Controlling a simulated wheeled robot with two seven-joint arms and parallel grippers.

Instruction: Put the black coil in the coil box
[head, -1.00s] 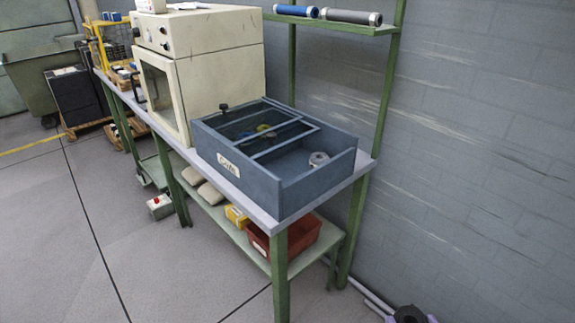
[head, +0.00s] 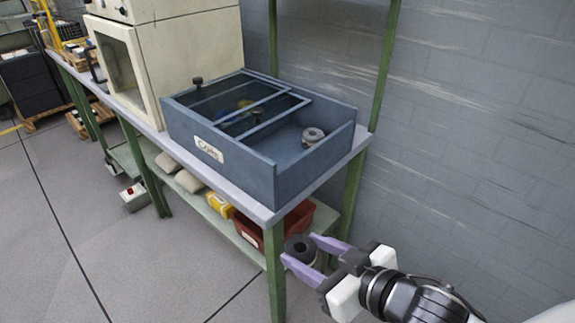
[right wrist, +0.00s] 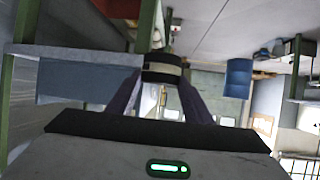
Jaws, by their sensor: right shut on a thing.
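The coil box (head: 225,155) is a blue-grey open-topped box with a label on its front, standing on the table's near end. A dark sliding lid covers its left part; the right compartment is open and holds a grey coil (head: 313,136). My right gripper (head: 312,252) is shut on the black coil (head: 298,246), in front of the table's right corner and lower than the tabletop. In the right wrist view the black coil (right wrist: 162,68) sits between the purple fingers, with a pale band across it. My left gripper is not in view.
The green-legged table (head: 262,213) has a lower shelf with a red bin (head: 297,218) and a yellow box (head: 219,204). A cream oven (head: 170,55) stands left of the box. A green post (head: 386,60) and grey wall rise behind.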

